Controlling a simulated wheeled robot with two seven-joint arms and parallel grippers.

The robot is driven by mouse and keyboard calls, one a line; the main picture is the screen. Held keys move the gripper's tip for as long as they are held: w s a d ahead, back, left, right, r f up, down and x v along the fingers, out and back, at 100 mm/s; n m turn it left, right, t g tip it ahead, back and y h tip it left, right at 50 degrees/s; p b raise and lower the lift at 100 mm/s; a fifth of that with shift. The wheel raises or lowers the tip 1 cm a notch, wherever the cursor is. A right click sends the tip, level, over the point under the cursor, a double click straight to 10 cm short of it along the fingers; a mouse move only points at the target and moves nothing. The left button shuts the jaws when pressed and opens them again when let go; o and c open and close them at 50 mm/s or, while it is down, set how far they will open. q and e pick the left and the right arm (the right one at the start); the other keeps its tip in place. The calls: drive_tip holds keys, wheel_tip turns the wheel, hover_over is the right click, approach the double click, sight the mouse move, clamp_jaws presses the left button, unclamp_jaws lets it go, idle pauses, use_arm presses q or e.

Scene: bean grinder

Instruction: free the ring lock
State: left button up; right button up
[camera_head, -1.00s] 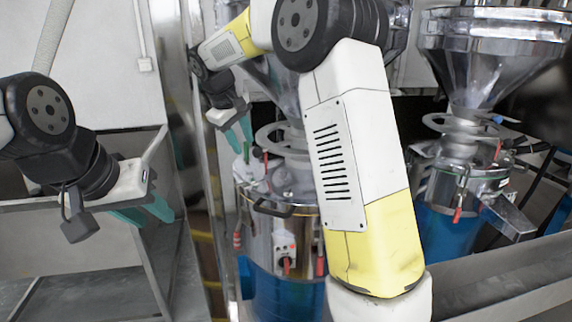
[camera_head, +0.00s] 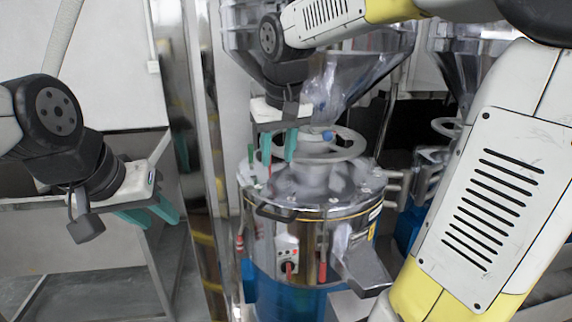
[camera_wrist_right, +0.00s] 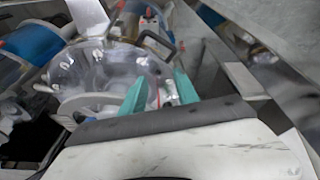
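The ring lock (camera_head: 346,151) is a grey ring around the neck under the clear hopper (camera_head: 335,75), with a blue knob (camera_head: 327,135) on it. It sits above the round metal lid of the grinder (camera_head: 318,195). My right gripper (camera_head: 279,147) points down at the ring's left side, its teal fingers apart and nothing visibly between them. In the right wrist view the open fingers (camera_wrist_right: 160,92) show above the lid, with the ring (camera_wrist_right: 85,103) left of them. I cannot tell whether a finger touches the ring. My left gripper (camera_head: 150,213) hangs far left, open and empty.
Red-tipped handles (camera_head: 268,168) and a black handle (camera_head: 276,213) stand at the lid's front left. A metal spout (camera_head: 362,268) sticks out at the front right. A metal post (camera_head: 205,150) rises left of the grinder. A second grinder (camera_head: 440,125) stands behind, right.

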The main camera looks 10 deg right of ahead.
drive_tip(key=s+d+t+y, duration=0.1)
drive_tip(key=s+d, duration=0.2)
drive_tip(key=s, duration=0.2)
drive_tip(key=shift+s+f+m, duration=0.35)
drive_tip(key=shift+f+m, duration=0.05)
drive_tip(key=shift+d, duration=0.1)
